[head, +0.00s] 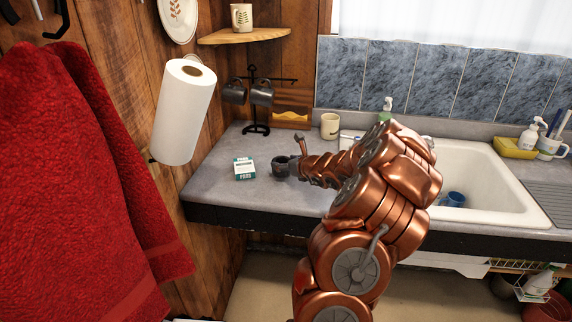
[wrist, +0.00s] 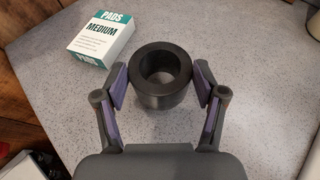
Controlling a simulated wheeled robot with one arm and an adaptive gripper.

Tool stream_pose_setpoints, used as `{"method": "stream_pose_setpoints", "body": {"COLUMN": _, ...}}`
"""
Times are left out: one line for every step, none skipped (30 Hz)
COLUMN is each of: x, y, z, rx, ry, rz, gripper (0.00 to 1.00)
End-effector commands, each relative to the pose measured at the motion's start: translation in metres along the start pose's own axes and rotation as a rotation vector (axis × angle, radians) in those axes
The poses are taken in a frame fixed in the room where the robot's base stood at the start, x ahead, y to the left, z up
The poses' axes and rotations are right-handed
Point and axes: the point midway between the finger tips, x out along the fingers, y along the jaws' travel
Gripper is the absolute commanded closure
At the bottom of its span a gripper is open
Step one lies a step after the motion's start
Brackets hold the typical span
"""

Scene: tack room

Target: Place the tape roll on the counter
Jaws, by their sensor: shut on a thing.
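The tape roll (wrist: 162,102) is a dark ring with its hole facing up in the wrist view. In the head view the roll (head: 280,166) is at the counter's left part, just right of a small box. My gripper (wrist: 162,90) has a finger on each side of the roll and is shut on it. In the head view my gripper (head: 292,167) reaches the roll from the right. The grey speckled counter (head: 222,182) lies directly under the roll. I cannot tell whether the roll touches the counter or is slightly above it.
A white and green pads box (head: 244,169) stands close left of the roll. A mug rack (head: 257,105) and a cream mug (head: 330,126) stand at the back. The sink (head: 500,185) is to the right. A paper towel roll (head: 183,112) hangs on the left wall. Counter in front is clear.

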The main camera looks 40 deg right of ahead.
Motion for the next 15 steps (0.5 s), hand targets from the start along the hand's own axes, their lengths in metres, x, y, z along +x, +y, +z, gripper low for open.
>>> {"method": "stream_pose_setpoints", "body": {"x": 0.0014, "y": -0.0001, "z": -0.0041, "rx": 0.001, "ry": 0.002, "rz": 0.0, "gripper": 0.69}}
{"method": "stream_pose_setpoints", "body": {"x": 0.0024, "y": -0.0002, "z": -0.0064, "rx": 0.002, "ry": 0.002, "rz": 0.0, "gripper": 0.69}}
{"method": "stream_pose_setpoints", "body": {"x": 0.0033, "y": -0.0003, "z": -0.0089, "rx": 0.0, "ry": 0.003, "rz": 0.0, "gripper": 0.69}}
{"method": "stream_pose_setpoints", "body": {"x": 0.0038, "y": -0.0003, "z": -0.0101, "rx": 0.0, "ry": 0.003, "rz": -0.001, "gripper": 0.69}}
{"method": "stream_pose_setpoints", "body": {"x": 0.0042, "y": -0.0004, "z": -0.0109, "rx": 0.0, "ry": 0.002, "rz": -0.001, "gripper": 0.69}}
{"method": "stream_pose_setpoints", "body": {"x": 0.0044, "y": -0.0004, "z": -0.0114, "rx": 0.0, "ry": 0.002, "rz": -0.001, "gripper": 0.69}}
{"method": "stream_pose_setpoints", "body": {"x": 0.0044, "y": -0.0005, "z": -0.0113, "rx": -0.001, "ry": 0.002, "rz": -0.002, "gripper": 0.69}}
{"method": "stream_pose_setpoints", "body": {"x": 0.0044, "y": -0.0005, "z": -0.0112, "rx": -0.001, "ry": 0.002, "rz": -0.002, "gripper": 0.69}}
{"method": "stream_pose_setpoints", "body": {"x": 0.0044, "y": -0.0005, "z": -0.0111, "rx": -0.001, "ry": 0.001, "rz": -0.002, "gripper": 0.69}}
{"method": "stream_pose_setpoints", "body": {"x": 0.0044, "y": -0.0004, "z": -0.0111, "rx": -0.001, "ry": 0.001, "rz": -0.001, "gripper": 0.69}}
{"method": "stream_pose_setpoints", "body": {"x": 0.0043, "y": -0.0003, "z": -0.011, "rx": -0.001, "ry": 0.001, "rz": -0.001, "gripper": 0.69}}
{"method": "stream_pose_setpoints", "body": {"x": 0.0044, "y": -0.0003, "z": -0.0111, "rx": -0.001, "ry": 0.001, "rz": -0.001, "gripper": 0.69}}
{"method": "stream_pose_setpoints", "body": {"x": 0.0046, "y": -0.0002, "z": -0.0115, "rx": -0.001, "ry": 0.001, "rz": -0.001, "gripper": 0.69}}
{"method": "stream_pose_setpoints", "body": {"x": 0.005, "y": -0.0001, "z": -0.0123, "rx": -0.001, "ry": 0.001, "rz": -0.001, "gripper": 0.69}}
{"method": "stream_pose_setpoints", "body": {"x": 0.0056, "y": 0.0, "z": -0.0134, "rx": -0.001, "ry": 0.001, "rz": -0.001, "gripper": 0.69}}
